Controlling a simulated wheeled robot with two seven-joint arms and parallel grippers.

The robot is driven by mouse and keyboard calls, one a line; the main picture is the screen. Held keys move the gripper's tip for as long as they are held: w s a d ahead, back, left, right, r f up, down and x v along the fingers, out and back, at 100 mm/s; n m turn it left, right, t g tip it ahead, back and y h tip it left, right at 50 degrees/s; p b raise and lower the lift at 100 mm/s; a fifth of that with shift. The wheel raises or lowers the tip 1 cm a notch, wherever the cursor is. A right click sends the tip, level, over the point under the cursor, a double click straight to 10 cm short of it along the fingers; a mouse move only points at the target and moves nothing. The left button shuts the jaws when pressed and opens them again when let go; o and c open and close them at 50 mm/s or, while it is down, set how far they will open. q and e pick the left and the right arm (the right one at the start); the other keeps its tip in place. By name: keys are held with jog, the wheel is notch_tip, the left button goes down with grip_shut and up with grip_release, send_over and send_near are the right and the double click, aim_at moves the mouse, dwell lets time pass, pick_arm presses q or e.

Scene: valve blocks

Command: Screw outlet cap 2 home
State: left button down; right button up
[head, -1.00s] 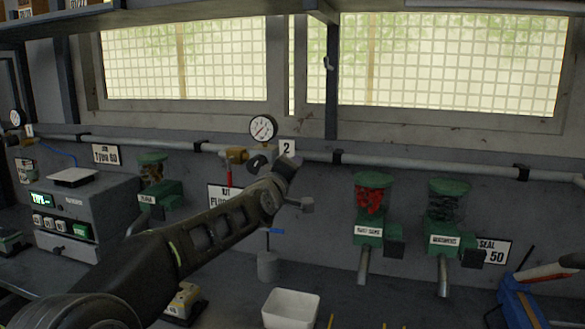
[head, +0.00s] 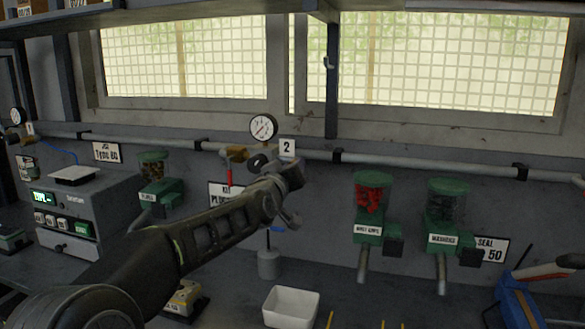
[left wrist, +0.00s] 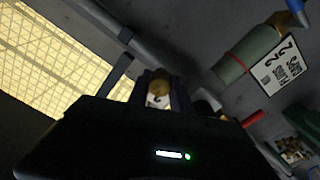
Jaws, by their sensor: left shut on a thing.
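My left arm reaches in the head view to the wall pipe. Its gripper (head: 283,176) is just below the "2" label (head: 287,148), at outlet 2. In the left wrist view a small rounded brass piece (left wrist: 158,84) sits between the two dark fingers, which are shut on it; it looks like outlet cap 2. In the head view the wrist hides the cap, so I cannot tell how far it is seated. A brass fitting (head: 235,154) with a red handle is just left of the gripper. My right gripper is not in view.
A pressure gauge (head: 262,128) stands above the pipe (head: 412,162) close to my gripper. Green dispensers (head: 370,215) hang to the right. A white bin (head: 291,307) and a grey weight-like cylinder (head: 268,264) stand on the bench below. A grey instrument box (head: 85,215) is at left.

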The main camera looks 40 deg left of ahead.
pick_arm(q)
jog(key=shift+f, duration=0.15)
jog(key=c, duration=1.1)
grip_release()
jog(key=shift+c, duration=0.2)
jog(key=shift+s, duration=0.1)
jog(key=b+v, duration=0.1)
jog(key=v, duration=0.6)
jog(key=shift+s+d, duration=0.15)
jog(key=shift+s, duration=0.15)
